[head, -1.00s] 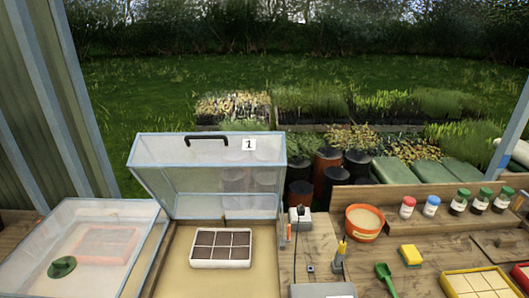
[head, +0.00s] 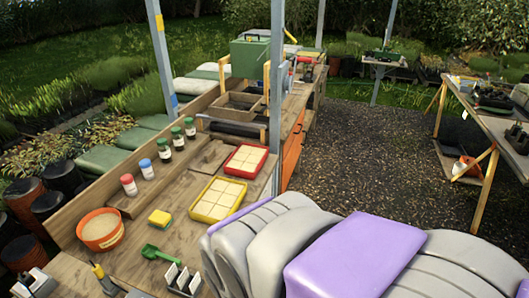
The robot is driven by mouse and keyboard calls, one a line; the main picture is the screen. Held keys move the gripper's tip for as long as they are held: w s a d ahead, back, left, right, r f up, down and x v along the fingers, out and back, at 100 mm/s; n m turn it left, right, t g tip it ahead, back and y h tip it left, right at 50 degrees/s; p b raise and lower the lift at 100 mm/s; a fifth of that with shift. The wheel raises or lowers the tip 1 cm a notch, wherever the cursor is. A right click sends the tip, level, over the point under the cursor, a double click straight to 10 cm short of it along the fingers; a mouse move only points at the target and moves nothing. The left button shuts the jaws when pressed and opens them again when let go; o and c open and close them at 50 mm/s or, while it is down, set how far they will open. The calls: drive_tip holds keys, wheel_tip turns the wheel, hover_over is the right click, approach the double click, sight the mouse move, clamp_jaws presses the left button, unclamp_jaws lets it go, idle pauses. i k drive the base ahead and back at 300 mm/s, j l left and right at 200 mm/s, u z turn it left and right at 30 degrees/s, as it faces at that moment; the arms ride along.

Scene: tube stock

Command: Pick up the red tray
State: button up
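The red tray (head: 240,175) lies on the wooden bench, near its right edge, with pale square cells inside its red rim. It sits just behind and to the right of a similar yellow tray (head: 206,218); a small gap seems to separate them. Nothing covers the red tray. My purple and grey arm fills the lower right, in front of and below the trays. My gripper's fingers are not in view.
On the bench are an orange pot (head: 101,232), a yellow sponge (head: 160,217), a green scoop (head: 160,253) and several bottles. A wooden caddy (head: 233,108) stands behind the red tray, and a metal post (head: 277,90) rises close to its right. Gravel floor (head: 370,150) lies right.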

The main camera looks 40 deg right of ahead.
sight(247, 160)
drive_tip(key=z, duration=0.95)
drive_tip(key=i+l, duration=0.2)
drive_tip(key=i, duration=0.3)
drive_tip(key=i+l+u, duration=0.1)
drive_tip(key=i+l, duration=0.15)
drive_tip(key=i, duration=0.25)
drive_tip(key=i+l, duration=0.25)
drive_tip(key=i, duration=0.25)
drive_tip(key=j+u, duration=0.05)
